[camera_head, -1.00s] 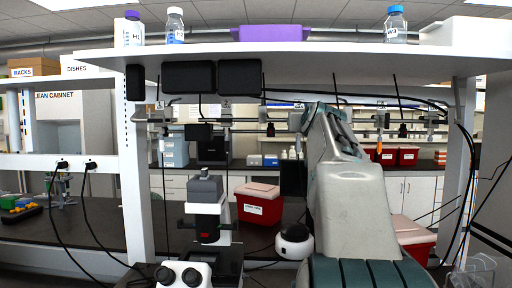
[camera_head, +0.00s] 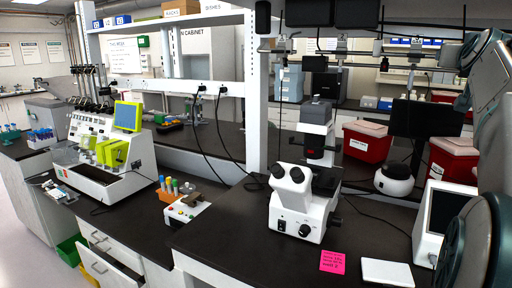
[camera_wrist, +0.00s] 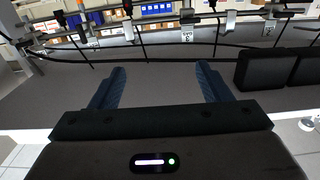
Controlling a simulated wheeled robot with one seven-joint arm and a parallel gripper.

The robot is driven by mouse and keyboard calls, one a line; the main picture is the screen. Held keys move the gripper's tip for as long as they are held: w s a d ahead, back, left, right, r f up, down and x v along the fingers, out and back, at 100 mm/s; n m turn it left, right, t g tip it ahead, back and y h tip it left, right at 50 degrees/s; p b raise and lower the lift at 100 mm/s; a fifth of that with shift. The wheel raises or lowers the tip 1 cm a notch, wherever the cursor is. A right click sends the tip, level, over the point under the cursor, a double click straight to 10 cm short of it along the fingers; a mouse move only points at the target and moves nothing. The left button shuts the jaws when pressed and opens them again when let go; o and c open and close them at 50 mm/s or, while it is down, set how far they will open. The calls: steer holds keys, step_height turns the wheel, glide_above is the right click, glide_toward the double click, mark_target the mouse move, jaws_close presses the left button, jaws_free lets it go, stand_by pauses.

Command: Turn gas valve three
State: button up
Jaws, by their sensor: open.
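My gripper (camera_wrist: 160,68) is open and empty in the wrist view, with its two blue fingers reaching over a grey surface. Beyond the fingertips, apart from them, runs a gas pipe with several small valves and hanging tags. One tag (camera_wrist: 187,35) seems to read 3, slightly right of the middle; the valve beside it is too small to make out clearly. In the head view, the gas line with its fittings (camera_head: 340,46) shows only partly under the upper shelf at the top. My gripper is outside the head view; only my arm shows at the right edge.
Black boxes (camera_wrist: 267,68) sit to the right of the fingers, and a black cable runs across beyond them. The bench below holds a white microscope (camera_head: 300,205), red bins (camera_head: 366,141) and a cell processor machine (camera_head: 105,150). An upright white post (camera_head: 256,90) supports the shelf.

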steer(key=s+a+f+n+g+y, duration=0.2)
steer(key=a+f+y, duration=0.2)
steer(key=a+f, duration=0.75)
steer(key=s+a+f+n+g+y, duration=0.2)
steer(key=a+f+g+y, duration=0.15)
steer(key=a+f, duration=0.75)
steer(key=s+a+f+n+g+y, duration=0.1)
steer(key=s+a+f+g, duration=0.2)
steer(key=s+f, duration=0.7)
steer(key=s+a+f+n+g+y, duration=0.1)
steer(key=s+a+f+g, duration=0.2)
steer(key=s+a+f, duration=0.5)
step_height(320, 180, down, 5)
steer(key=shift+s+a+f+n, duration=0.2)
steer(key=shift+s+a+n, duration=0.1)
steer(key=shift+s, duration=0.9)
